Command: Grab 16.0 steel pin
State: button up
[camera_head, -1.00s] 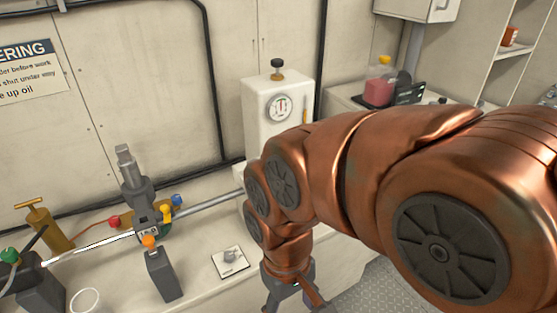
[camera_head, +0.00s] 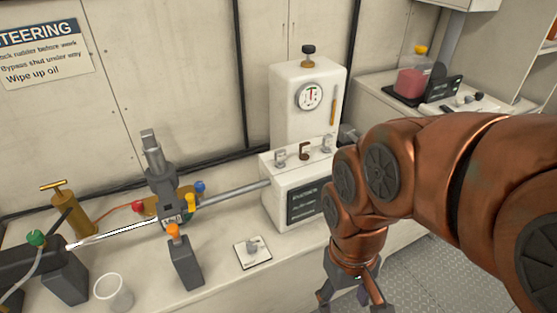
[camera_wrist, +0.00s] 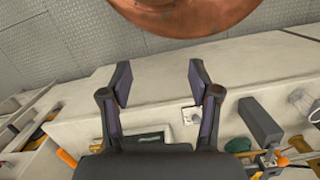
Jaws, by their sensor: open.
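My gripper (camera_head: 352,300) hangs open and empty at the lower right, in front of the bench. In the wrist view its two fingers (camera_wrist: 160,80) are apart with nothing between them. I cannot make out for sure which part is the 16.0 steel pin. A small grey metal piece (camera_head: 253,246) sits on a white plate (camera_head: 246,262) on the bench, left of my gripper; the plate also shows in the wrist view (camera_wrist: 190,116). Small metal pieces (camera_head: 281,155) and a brown one (camera_head: 304,150) stand on a white box (camera_head: 268,205). Their labels are unreadable.
A steel rod (camera_head: 230,195) runs through a grey clamp-like fixture (camera_head: 160,170). A grey block with an orange top (camera_head: 186,262), a clear cup (camera_head: 113,292) and a brass pump (camera_head: 72,212) stand on the bench. A gauge cabinet (camera_head: 290,105) rises behind the white box.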

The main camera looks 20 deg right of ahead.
aim_at(280, 155)
jog(key=z, duration=1.85)
jog(key=k, duration=1.25)
jog(key=u, duration=1.8)
jog(key=i, duration=0.5)
jog(key=z, duration=0.05)
